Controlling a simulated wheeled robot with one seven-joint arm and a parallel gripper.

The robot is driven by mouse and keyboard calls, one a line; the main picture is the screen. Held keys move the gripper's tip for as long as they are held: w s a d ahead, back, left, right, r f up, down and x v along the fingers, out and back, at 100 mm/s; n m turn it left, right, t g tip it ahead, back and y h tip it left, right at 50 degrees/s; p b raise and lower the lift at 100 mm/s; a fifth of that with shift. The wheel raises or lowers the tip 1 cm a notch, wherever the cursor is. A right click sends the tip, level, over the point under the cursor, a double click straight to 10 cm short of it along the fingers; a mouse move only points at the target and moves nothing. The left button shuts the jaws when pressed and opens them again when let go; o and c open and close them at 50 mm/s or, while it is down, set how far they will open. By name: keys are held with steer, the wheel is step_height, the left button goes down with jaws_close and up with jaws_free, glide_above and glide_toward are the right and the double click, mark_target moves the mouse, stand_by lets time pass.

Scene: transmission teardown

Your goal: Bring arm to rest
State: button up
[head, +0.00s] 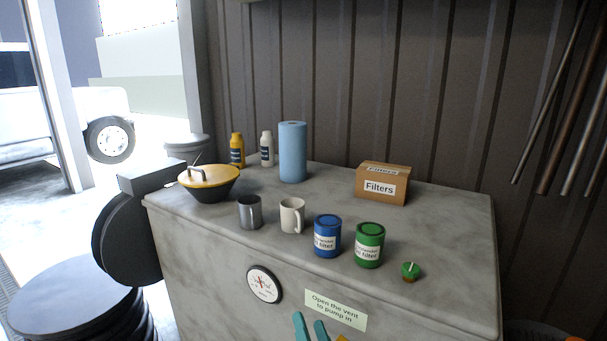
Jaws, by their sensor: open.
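My gripper (309,320) shows only at the bottom edge, as two teal fingers standing apart with a gap between them. Nothing is seen between the fingers. The rest of my arm is below the frame and hidden.
On the bench top stand a yellow-lidded bowl (212,177), two bottles, a blue roll (293,152), a Filters box (383,184), a metal cup, a white mug (292,216), blue and green filter cans (369,245) and a green cap (410,271). Dark round stacks stand left.

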steer(key=s+a+f+m+g+h, duration=0.25)
steer(key=s+f+h, duration=0.35)
steer(key=s+f, duration=1.25)
steer(key=s+n+g, duration=0.1)
steer(key=s+n, duration=0.7)
steer(key=s, duration=1.3)
steer(key=shift+s+d+f+y, duration=0.3)
steer(key=shift+d+f, duration=0.05)
steer(key=shift+d, duration=0.05)
steer(key=c, duration=0.4)
steer(key=shift+c, duration=0.4)
